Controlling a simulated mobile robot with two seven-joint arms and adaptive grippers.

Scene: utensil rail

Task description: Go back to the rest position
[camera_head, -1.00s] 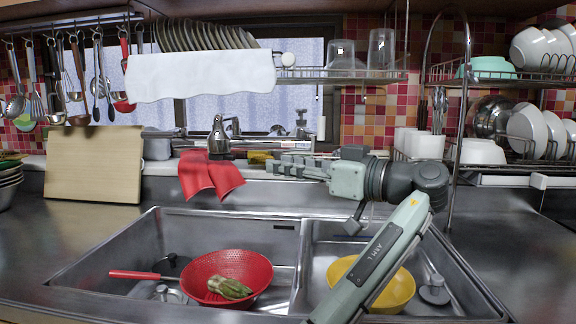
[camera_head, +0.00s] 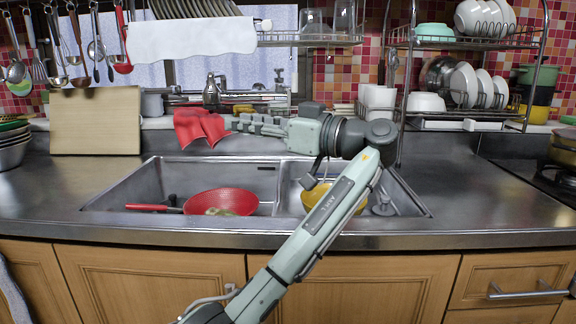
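My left gripper (camera_head: 258,124) reaches out level over the back of the sink, its fingers pointing left. Its tips are close to a red cloth (camera_head: 200,128) draped at the sink's back edge; I cannot tell whether they touch. The fingers show side-on, so their opening is unclear. My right gripper is out of view.
A cutting board (camera_head: 95,120) leans at the back left. A dish rack (camera_head: 470,115) stands at the right. Wooden cabinets (camera_head: 150,285) are in front.

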